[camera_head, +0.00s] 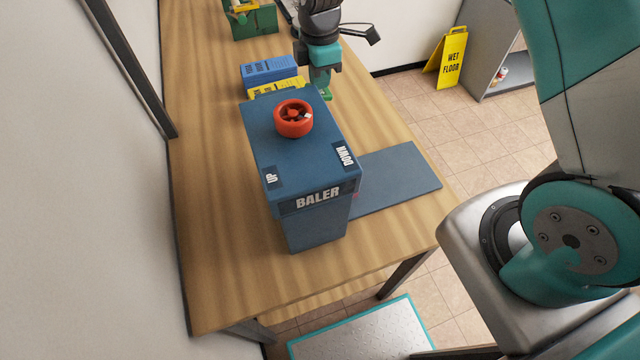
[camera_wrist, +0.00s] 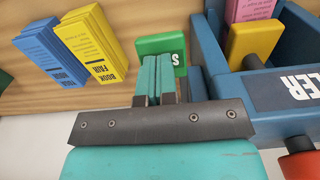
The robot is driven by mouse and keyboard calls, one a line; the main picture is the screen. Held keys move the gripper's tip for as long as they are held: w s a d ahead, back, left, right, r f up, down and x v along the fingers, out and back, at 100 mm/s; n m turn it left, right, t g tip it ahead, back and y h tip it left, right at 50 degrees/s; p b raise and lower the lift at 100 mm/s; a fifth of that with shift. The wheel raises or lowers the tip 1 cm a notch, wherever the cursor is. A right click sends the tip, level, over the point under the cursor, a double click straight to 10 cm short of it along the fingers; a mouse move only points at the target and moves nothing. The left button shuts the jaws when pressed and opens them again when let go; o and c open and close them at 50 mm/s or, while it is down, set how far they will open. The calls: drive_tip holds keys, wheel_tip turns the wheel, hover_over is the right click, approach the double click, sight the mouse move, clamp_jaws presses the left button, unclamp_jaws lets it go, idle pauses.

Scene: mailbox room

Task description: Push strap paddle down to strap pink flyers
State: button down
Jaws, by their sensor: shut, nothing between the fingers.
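The green paddle (camera_wrist: 163,47), with a white letter "S" showing, is beside the blue baler (camera_wrist: 288,88) in the wrist view. Only a small bit of green (camera_head: 326,94) shows behind the baler (camera_head: 303,165) in the head view. The pink flyers (camera_wrist: 248,10) show inside the baler, beyond a yellow block (camera_wrist: 255,42). My gripper (camera_wrist: 152,62) is shut and empty, its fingertips overlapping the paddle's lower part in the wrist view. Whether they touch it I cannot tell. In the head view my gripper (camera_head: 320,88) is at the baler's far side.
A green holder (camera_head: 254,22) stands farther back. The table is bare left of the baler. A wet-floor sign (camera_head: 447,58) stands beyond.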

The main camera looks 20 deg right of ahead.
drive_tip(key=shift+f, duration=0.55)
drive_tip(key=shift+a+f+b, duration=0.1)
drive_tip(key=shift+b, duration=0.25)
drive_tip(key=shift+f, duration=0.15)
idle(0.4)
wheel_tip(320, 180, up, 11)
drive_tip(key=p, duration=0.8)
idle(0.3)
